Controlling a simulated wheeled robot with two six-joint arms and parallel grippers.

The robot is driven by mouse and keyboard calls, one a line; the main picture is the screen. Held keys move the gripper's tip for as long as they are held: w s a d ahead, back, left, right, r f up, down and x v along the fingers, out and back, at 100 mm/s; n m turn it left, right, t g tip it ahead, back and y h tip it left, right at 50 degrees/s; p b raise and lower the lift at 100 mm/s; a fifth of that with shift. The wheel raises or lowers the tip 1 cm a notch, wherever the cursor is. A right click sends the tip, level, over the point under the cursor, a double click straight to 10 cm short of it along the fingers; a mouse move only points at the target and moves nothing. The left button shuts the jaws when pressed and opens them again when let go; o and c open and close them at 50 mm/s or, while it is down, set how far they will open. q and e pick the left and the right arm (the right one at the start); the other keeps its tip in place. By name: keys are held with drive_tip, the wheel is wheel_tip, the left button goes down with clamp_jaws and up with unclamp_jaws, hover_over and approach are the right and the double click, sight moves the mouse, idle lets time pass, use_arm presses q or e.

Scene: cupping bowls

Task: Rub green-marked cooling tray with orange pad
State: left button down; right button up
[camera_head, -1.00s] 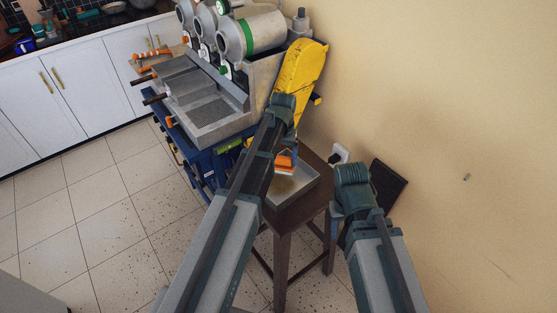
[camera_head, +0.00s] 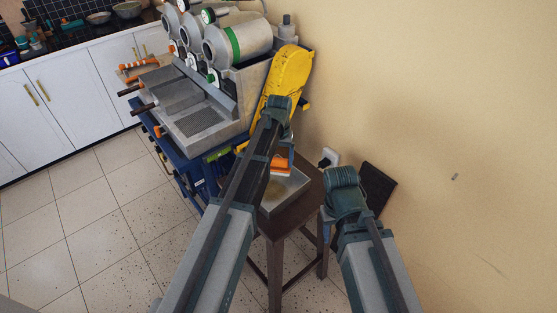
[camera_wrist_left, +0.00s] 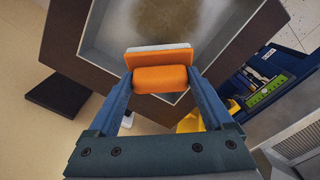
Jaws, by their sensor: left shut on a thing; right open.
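The orange pad (camera_wrist_left: 160,78), with a pale flat face, is held between my left gripper's blue fingers (camera_wrist_left: 160,72). In the head view the pad (camera_head: 281,163) shows beside my left arm, which hides that gripper. It appears over a corner of a grey tray (camera_head: 297,187) with a brown stain inside, on a dark stool; contact cannot be told. On the machine, a drum has a green band (camera_head: 233,45). Below it is a metal cooling tray (camera_head: 205,122) with a perforated floor, apart from the pad. My right gripper is hidden behind its forearm.
The dark stool (camera_head: 282,228) stands close to the wall. A yellow housing (camera_head: 288,72) rises beside my left arm. A blue cart (camera_head: 190,172) supports the machine. A dark panel (camera_head: 378,186) is right of the stool. Open tiled floor (camera_head: 100,220) lies at left.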

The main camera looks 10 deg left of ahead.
use_arm(q)
drive_tip(key=shift+r+p, duration=2.8)
drive_tip(key=shift+r, duration=0.15)
wheel_tip(320, 180, up, 3)
drive_tip(key=p, duration=0.3)
